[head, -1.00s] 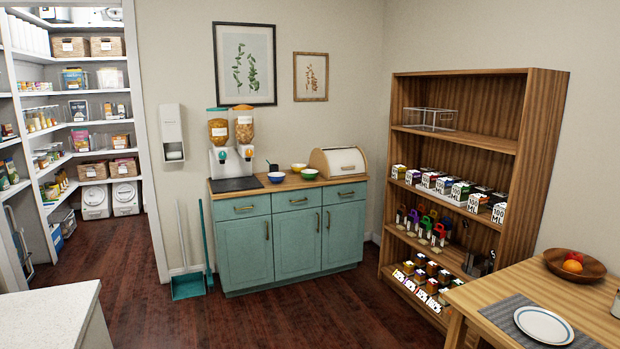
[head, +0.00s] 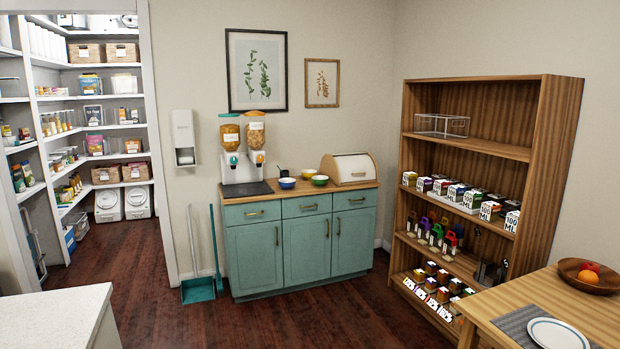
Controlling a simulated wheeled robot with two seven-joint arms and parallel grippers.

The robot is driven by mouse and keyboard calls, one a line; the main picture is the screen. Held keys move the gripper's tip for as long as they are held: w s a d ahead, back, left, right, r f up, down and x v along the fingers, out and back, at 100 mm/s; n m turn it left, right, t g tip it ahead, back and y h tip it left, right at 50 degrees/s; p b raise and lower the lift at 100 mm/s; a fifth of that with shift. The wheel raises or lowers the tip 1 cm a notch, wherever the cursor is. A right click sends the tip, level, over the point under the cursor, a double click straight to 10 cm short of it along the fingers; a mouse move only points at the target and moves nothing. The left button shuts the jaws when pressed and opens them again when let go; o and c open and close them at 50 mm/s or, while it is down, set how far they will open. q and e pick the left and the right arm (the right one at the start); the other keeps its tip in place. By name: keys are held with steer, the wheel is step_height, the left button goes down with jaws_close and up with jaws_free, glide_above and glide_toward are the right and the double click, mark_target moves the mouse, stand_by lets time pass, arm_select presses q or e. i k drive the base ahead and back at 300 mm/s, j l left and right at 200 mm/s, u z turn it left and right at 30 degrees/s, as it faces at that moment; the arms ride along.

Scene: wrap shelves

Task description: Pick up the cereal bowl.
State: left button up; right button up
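Three small bowls stand close together on the wooden top of the teal cabinet (head: 298,247) in the head view. A blue bowl (head: 287,184) is at the left front. A green bowl (head: 320,181) is to its right, and a yellowish bowl (head: 308,173) is behind, between them. I cannot tell which of them is the cereal bowl, or what is in them. Neither of my grippers is in view, and nothing shows touching the bowls.
A twin cereal dispenser (head: 243,150) stands left of the bowls, a bread box (head: 347,169) right. A broom and dustpan (head: 198,290) lean left of the cabinet. A wooden shelf (head: 470,150) and table (head: 570,303) are at right, a white counter (head: 60,315) at front left. Open floor lies between.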

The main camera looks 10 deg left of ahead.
mark_target(320, 181)
steer(key=i+l+u, duration=0.15)
steer(key=i, duration=0.35)
steer(key=i+l+u, duration=0.15)
steer(key=i, duration=0.4)
steer(key=i+l+u, duration=0.1)
steer(key=i, duration=0.4)
steer(key=i+l+u, duration=0.15)
steer(key=i+l, duration=0.15)
steer(key=i, duration=0.2)
steer(key=i+u, duration=0.25)
steer(key=i, duration=1.6)
